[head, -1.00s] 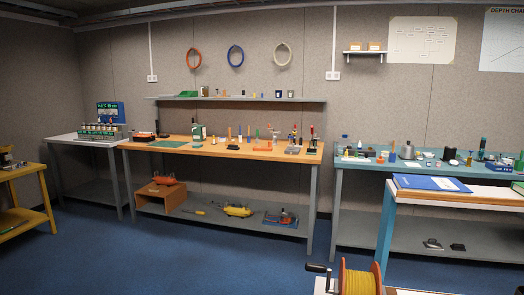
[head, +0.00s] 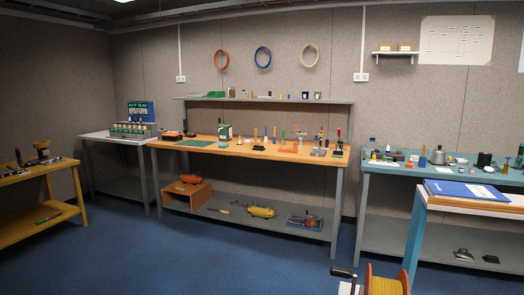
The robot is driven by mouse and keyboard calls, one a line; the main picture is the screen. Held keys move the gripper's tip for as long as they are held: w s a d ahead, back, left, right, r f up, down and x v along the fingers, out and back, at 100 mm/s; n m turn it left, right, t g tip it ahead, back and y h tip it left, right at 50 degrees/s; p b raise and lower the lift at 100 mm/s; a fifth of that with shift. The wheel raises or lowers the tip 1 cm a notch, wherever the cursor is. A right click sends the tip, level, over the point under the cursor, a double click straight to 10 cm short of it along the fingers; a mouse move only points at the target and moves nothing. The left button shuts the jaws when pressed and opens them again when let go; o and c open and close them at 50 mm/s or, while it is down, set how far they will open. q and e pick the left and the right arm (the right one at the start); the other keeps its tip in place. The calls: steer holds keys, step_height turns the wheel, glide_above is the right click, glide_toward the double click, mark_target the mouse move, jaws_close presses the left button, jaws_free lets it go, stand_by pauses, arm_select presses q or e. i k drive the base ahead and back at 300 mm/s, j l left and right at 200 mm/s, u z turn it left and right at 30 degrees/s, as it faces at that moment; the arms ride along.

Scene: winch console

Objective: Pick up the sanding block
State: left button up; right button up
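I cannot make out the sanding block for certain; the many items on the benches are too small at this distance. Small tools and blocks stand along the orange-topped workbench (head: 215,149) in the middle. More small items lie on the teal-topped bench (head: 390,168) at the right. Neither of my grippers shows in the head view.
A yellow bench (head: 62,212) stands at the left, and a grey table (head: 105,138) is in the corner. A white-topped stand with a blue binder (head: 465,190) is at the right. A yellow winch drum (head: 386,284) is at the bottom right. Blue floor (head: 220,255) is clear.

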mark_target(257, 147)
steer(key=i+j, duration=0.15)
steer(key=j, duration=0.2)
steer(key=i+j, duration=0.15)
steer(key=j, duration=0.25)
steer(key=i+j, duration=0.2)
steer(key=j, duration=0.15)
steer(key=i+j+z, duration=0.15)
steer(key=i+j, duration=0.15)
steer(key=i, duration=0.2)
steer(key=i+j+z, duration=0.2)
steer(key=i+j, duration=0.15)
steer(key=i, duration=0.15)
steer(key=i+j+z, duration=0.1)
steer(key=i+z, duration=0.35)
steer(key=i, duration=1.5)
